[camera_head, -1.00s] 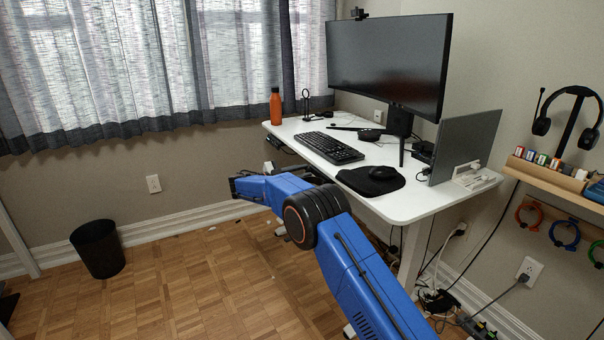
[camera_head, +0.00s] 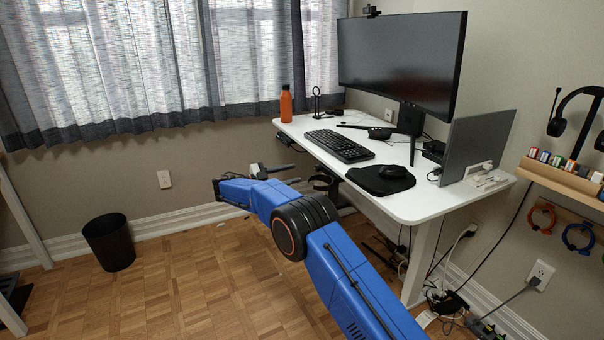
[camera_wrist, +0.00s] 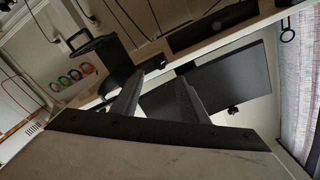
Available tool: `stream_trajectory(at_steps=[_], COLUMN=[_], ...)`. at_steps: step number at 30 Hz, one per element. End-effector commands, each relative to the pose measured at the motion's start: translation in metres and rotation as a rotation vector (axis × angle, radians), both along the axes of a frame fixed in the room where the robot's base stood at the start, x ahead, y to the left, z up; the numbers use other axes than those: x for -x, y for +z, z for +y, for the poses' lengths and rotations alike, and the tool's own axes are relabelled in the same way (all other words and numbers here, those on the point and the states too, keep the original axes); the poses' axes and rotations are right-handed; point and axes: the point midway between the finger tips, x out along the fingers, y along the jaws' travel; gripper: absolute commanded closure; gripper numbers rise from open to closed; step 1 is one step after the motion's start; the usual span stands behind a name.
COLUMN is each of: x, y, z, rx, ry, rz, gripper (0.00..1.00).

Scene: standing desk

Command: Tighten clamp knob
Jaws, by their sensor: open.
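My gripper (camera_head: 275,169) is open and empty beside the front edge of the white desk (camera_head: 436,206), at about the height of its underside. In the wrist view its two grey fingers (camera_wrist: 160,78) stand apart with nothing between them. A dark, hoop-like holder (camera_head: 325,184) hangs below the desk edge, to the right of the gripper and apart from it. I cannot make out a clamp knob for certain in either view; it may be too small, dark or hidden.
The desk carries a keyboard (camera_head: 339,146), mouse (camera_head: 393,172), monitor (camera_head: 402,62) and orange bottle (camera_head: 286,104). A laptop (camera_head: 477,146) stands at its right end. A black bin (camera_head: 108,242) is on the floor at left. The floor between is mostly clear.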

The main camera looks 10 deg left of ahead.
Motion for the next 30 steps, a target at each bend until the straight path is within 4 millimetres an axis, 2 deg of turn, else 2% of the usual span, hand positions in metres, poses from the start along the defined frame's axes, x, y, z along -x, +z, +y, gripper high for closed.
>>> stream_trajectory(at_steps=[1,6,13,21,30], x=[0.006,0.024,0.041,0.046,0.044], y=[-0.001,-0.001,-0.001,-0.001,0.004], z=[0.010,0.037,0.061,0.068,0.062], rx=[0.000,-0.001,0.000,-0.001,0.000], ry=[0.003,0.003,0.002,0.001,-0.002], rz=[0.001,0.001,0.001,0.000,0.016], gripper=[0.60,0.60,0.60,0.60,0.60])
